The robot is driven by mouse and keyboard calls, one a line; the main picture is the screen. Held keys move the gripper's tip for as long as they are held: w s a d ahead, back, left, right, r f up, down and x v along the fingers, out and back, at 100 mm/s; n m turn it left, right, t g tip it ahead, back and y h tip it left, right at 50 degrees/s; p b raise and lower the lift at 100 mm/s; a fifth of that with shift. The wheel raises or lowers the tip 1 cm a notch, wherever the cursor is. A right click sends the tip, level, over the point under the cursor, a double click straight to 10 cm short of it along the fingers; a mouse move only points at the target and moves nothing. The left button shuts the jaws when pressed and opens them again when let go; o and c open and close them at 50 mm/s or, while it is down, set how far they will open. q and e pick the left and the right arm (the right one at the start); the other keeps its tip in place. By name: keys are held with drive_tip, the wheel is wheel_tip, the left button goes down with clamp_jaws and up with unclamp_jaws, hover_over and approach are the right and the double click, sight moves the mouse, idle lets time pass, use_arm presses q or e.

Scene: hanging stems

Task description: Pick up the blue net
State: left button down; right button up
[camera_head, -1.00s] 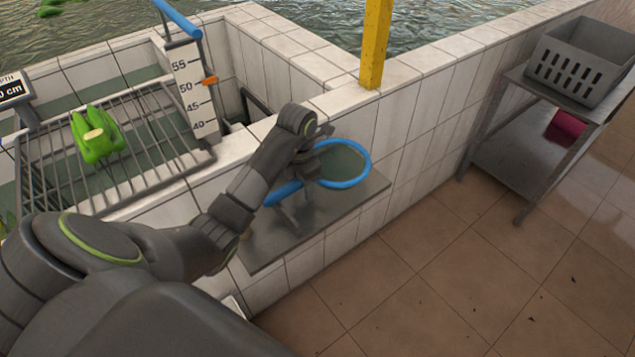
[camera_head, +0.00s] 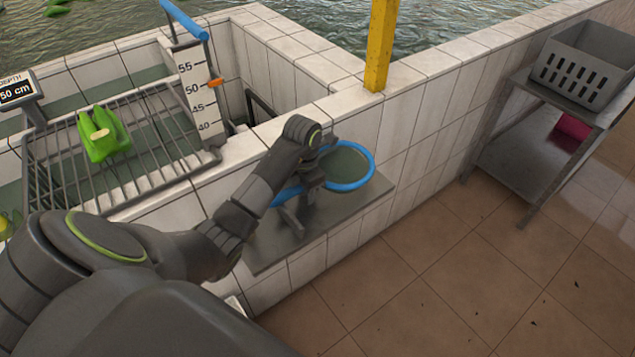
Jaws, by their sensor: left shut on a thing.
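The blue net (camera_head: 372,172) has a round blue hoop with grey-green mesh and a blue handle. It is at the metal shelf (camera_head: 352,208) on the tiled wall, in the middle of the head view. My left gripper (camera_head: 303,205) reaches down over the shelf and is shut on the net, at the handle beside the hoop. The fingers partly hide the handle. I cannot tell whether the net still touches the shelf. My right gripper is not in view.
A yellow post (camera_head: 380,45) stands on the wall. A grey crate (camera_head: 583,65) sits on a metal table at right.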

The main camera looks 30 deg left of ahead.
use_arm(q)
drive_tip(key=shift+r, duration=0.1)
drive_tip(key=shift+w+r, duration=0.1)
drive_tip(key=shift+r, duration=0.15)
wheel_tip(320, 180, up, 3)
drive_tip(key=shift+r+p, duration=0.2)
drive_tip(key=shift+p, duration=0.1)
wheel_tip(320, 180, up, 4)
drive_tip(key=p, duration=0.3)
drive_tip(key=shift+r+p, duration=1)
drive_tip(key=shift+p, duration=0.25)
